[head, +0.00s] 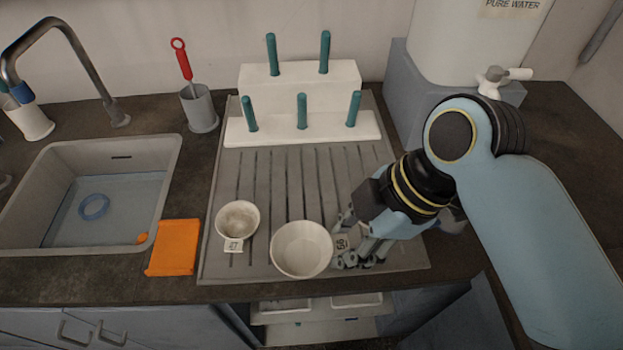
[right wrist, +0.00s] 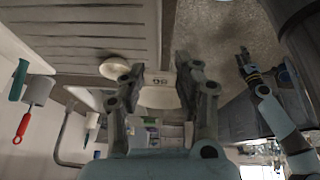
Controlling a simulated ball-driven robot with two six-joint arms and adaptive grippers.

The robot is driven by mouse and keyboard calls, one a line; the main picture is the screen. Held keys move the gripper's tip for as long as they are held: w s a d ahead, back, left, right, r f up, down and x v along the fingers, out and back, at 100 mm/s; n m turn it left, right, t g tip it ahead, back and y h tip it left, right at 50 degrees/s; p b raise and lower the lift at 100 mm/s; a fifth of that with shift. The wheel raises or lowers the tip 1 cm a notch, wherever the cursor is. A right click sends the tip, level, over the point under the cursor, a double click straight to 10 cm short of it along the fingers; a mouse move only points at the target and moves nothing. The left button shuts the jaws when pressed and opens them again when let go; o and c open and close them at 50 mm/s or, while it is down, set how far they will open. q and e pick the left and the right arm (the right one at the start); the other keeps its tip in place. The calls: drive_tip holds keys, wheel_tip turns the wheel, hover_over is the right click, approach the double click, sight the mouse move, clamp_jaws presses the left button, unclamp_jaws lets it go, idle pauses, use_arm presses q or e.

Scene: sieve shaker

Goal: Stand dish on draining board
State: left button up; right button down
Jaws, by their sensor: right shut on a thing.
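A white dish (head: 302,250) with a tag reading 56 (head: 341,243) is at the front of the grooved draining board (head: 280,165). My right gripper (head: 343,240) is shut on the dish at its tagged right side. The tag and dish (right wrist: 158,90) also show between the fingers in the right wrist view. I cannot tell whether the dish touches the board. A smaller white dish (head: 238,219) with its own tag stands upright to the left, apart from the gripper. My left gripper (right wrist: 244,62) appears small in the right wrist view; its opening is unclear.
A white stepped rack (head: 300,78) with several teal pegs stands at the back of the board. An orange cloth (head: 174,247) and the sink (head: 140,150) lie left. A grey cup (head: 199,108) holds a red-handled brush. A water tank (head: 470,40) stands back right. The board's middle is clear.

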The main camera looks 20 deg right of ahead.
drive_tip(key=w+d+f, duration=0.1)
drive_tip(key=w+f, duration=0.1)
drive_tip(key=w, duration=0.1)
drive_tip(key=w+d+f, duration=0.1)
drive_tip(key=w+f, duration=0.1)
drive_tip(key=w, duration=0.2)
drive_tip(key=w+d+f, duration=0.1)
drive_tip(key=w+f, duration=0.1)
drive_tip(key=w, duration=0.1)
drive_tip(key=shift+w+d+f, duration=0.25)
drive_tip(key=shift+d+f, duration=0.05)
drive_tip(key=shift+d, duration=0.1)
drive_tip(key=shift+w+f, duration=0.15)
drive_tip(key=shift+f, duration=2)
use_arm(q)
drive_tip(key=shift+s, duration=0.2)
use_arm(e)
drive_tip(key=c, duration=1)
unclamp_jaws()
use_arm(q)
drive_tip(key=shift+s, duration=0.15)
use_arm(e)
drive_tip(key=shift+o, duration=0.2)
